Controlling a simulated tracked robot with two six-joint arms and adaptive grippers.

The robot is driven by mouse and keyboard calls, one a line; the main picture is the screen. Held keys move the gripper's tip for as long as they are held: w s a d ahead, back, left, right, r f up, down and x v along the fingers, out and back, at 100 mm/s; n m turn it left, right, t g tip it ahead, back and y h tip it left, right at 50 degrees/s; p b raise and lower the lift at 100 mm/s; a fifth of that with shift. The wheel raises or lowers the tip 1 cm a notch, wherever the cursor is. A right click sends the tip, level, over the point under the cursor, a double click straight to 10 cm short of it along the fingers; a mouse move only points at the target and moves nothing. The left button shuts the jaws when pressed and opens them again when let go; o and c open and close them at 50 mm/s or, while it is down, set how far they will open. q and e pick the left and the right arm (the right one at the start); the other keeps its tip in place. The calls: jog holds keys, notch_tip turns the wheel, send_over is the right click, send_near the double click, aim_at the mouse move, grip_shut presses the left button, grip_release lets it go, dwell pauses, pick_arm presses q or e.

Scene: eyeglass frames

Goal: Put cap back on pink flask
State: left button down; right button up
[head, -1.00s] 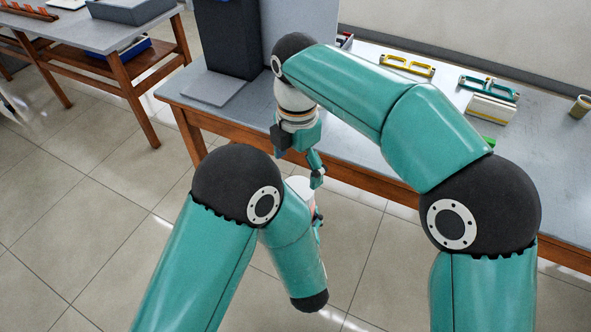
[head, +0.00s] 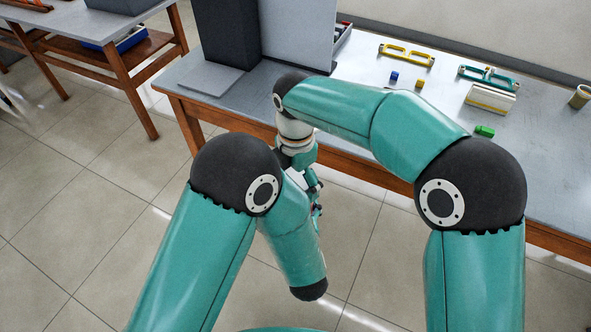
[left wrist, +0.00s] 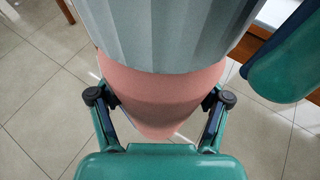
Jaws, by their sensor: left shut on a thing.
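My left gripper (left wrist: 160,100) is shut on the pink flask (left wrist: 160,85), with one finger on each side of it. In the left wrist view a large pale grey-blue ribbed piece, which looks like the cap (left wrist: 170,30), covers the flask's upper part. I cannot tell whether it is seated or only held over it. In the head view, the arms mostly hide the flask and a small white part (head: 296,179) shows between them. My right gripper (head: 311,183) is right above my left gripper (head: 316,210); its fingers are too small and hidden to read.
Both grippers are over the floor, off the front edge of the table (head: 365,172). On the table are yellow glasses frames (head: 406,55), teal frames (head: 489,76), a white case (head: 490,98), a green block (head: 484,131) and a tall dark box (head: 227,40).

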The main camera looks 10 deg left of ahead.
jog(key=shift+f, duration=0.1)
jog(key=c, duration=1.2)
jog(key=shift+m, duration=1.7)
jog(key=shift+w, duration=0.1)
jog(key=o, duration=1.1)
jog(key=shift+o, duration=0.8)
jog(key=shift+r, duration=2.3)
